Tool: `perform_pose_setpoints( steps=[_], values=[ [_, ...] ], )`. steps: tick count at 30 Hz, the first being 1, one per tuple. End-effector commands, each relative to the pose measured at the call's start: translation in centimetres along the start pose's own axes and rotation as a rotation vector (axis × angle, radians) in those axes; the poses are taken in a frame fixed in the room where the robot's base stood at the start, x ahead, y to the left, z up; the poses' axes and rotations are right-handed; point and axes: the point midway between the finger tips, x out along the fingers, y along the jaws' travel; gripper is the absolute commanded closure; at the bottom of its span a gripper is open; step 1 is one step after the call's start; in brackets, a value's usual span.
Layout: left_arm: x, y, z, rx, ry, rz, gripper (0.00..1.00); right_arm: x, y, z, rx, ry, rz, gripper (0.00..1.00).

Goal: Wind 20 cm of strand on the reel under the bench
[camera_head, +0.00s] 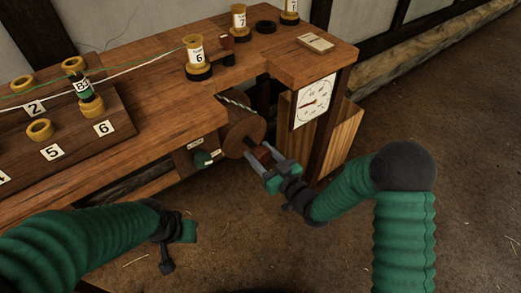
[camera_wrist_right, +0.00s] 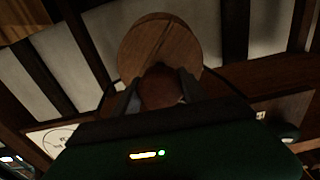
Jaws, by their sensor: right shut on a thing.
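The wooden reel (camera_head: 243,134) sits under the bench's front edge, its round face turned toward me. My right gripper (camera_head: 268,160) is shut on the reel's brown handle (camera_head: 262,153). In the right wrist view the handle (camera_wrist_right: 161,88) sits between the two fingers, in front of the reel's disc (camera_wrist_right: 150,42).
The bench top (camera_head: 150,105) carries numbered yellow spools, including spool 6 (camera_head: 196,58), and a numbered board (camera_head: 75,150) with rings. Green and white strands cross it. The floor in front is clear.

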Motion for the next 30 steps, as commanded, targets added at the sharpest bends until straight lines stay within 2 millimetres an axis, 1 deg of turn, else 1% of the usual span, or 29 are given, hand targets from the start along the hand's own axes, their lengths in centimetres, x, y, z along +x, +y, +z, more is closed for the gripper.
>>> perform_pose_setpoints(
  steps=[1,9,24,25,29,30],
  values=[
    [-0.31,0.0,-0.07,0.0,0.0,0.0,0.64,-0.25,-0.13,0.58,0.03,-0.019,-0.001,0.9],
    [-0.79,0.0,-0.19,0.0,0.0,0.0,0.64,-0.25,-0.09,0.7,0.115,-0.018,0.0,0.9],
    [-0.83,0.0,-0.2,0.0,0.0,0.0,0.64,-0.24,-0.13,0.77,0.131,-0.018,0.0,0.9],
    [-0.83,0.0,-0.2,0.0,0.0,0.0,0.64,-0.25,-0.13,0.78,0.131,-0.019,0.0,0.46],
    [-0.84,0.0,-0.2,0.0,0.0,0.0,0.64,-0.19,-0.11,0.55,0.129,-0.013,0.0,0.29],
    [-0.85,0.0,-0.2,0.0,0.0,0.0,0.64,-0.18,-0.11,0.47,0.128,-0.011,0.0,0.28]
  ],
)
